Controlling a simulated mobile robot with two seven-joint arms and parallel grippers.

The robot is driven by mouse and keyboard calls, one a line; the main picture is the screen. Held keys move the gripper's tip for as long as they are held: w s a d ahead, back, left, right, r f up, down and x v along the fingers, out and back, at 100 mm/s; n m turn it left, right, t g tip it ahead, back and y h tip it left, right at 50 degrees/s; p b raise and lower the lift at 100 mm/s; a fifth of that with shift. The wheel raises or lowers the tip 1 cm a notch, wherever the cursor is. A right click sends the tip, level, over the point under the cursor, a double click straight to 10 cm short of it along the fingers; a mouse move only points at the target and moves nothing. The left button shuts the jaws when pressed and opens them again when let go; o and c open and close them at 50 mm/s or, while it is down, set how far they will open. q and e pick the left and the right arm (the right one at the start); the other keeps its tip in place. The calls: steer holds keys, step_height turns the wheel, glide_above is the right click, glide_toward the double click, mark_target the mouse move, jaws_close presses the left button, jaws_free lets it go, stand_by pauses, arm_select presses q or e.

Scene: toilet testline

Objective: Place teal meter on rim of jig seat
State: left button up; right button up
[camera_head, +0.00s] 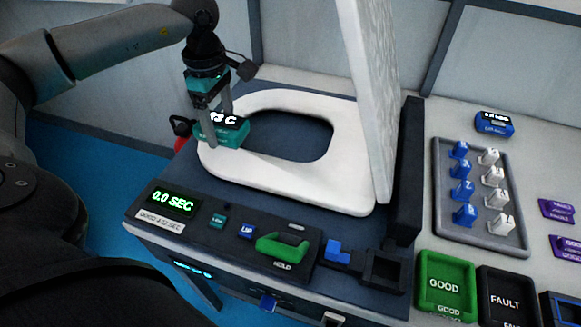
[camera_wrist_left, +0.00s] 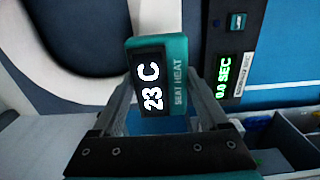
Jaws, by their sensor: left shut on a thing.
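The teal meter (camera_head: 224,131) has a dark display and is between the fingers of my left gripper (camera_head: 219,122), which is shut on it. In the left wrist view the meter (camera_wrist_left: 158,76) reads "23 C" and "SEAT HEAT", between the two fingertips (camera_wrist_left: 160,90). The white jig seat (camera_head: 262,165) is a ring lying flat on a dark base, with its white lid (camera_head: 368,90) upright on the right. The meter is at the seat's left front rim; I cannot tell whether it touches it. My right gripper is not in view.
A dark control panel (camera_head: 215,222) with a "0.0 SEC" display and green hold handle (camera_head: 283,247) lies in front of the seat. To the right are a grey tray (camera_head: 483,236) of blue and white pegs, a blue meter (camera_head: 494,124), and the green GOOD bin (camera_head: 447,260) beside the FAULT bin (camera_head: 507,271).

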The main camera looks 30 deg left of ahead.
arm_select(q)
glide_above(291, 177)
steer(key=shift+a+f, duration=0.15)
steer(key=shift+f, duration=0.55)
steer(key=shift+a+f, duration=0.1)
steer(key=shift+f, duration=0.4)
step_height(291, 177, down, 5)
steer(key=shift+r+b, duration=0.2)
steer(key=shift+b, duration=0.45)
steer(key=shift+d, duration=0.2)
steer(key=shift+f, duration=0.1)
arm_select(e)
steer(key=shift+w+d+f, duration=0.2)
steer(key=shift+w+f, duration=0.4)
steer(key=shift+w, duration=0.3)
arm_select(q)
steer(key=o, duration=1.5)
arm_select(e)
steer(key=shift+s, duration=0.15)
